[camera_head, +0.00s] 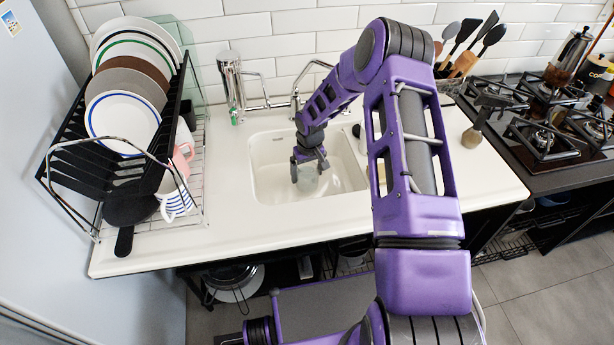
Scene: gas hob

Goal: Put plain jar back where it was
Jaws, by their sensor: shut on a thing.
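My gripper (309,160) points down over the white sink basin (268,185), at the end of my purple arm. It is shut on a small pale jar (308,181), which looks translucent grey-green. The jar is in or just above the basin; I cannot tell whether it touches the bottom. My fingers hide the upper part of the jar.
A dish rack (75,180) with plates and mugs stands left of the sink. A silver filter tap (232,85) and a faucet are behind it. A utensil holder and the gas hob (545,140) are at right. The front counter strip (270,230) is clear.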

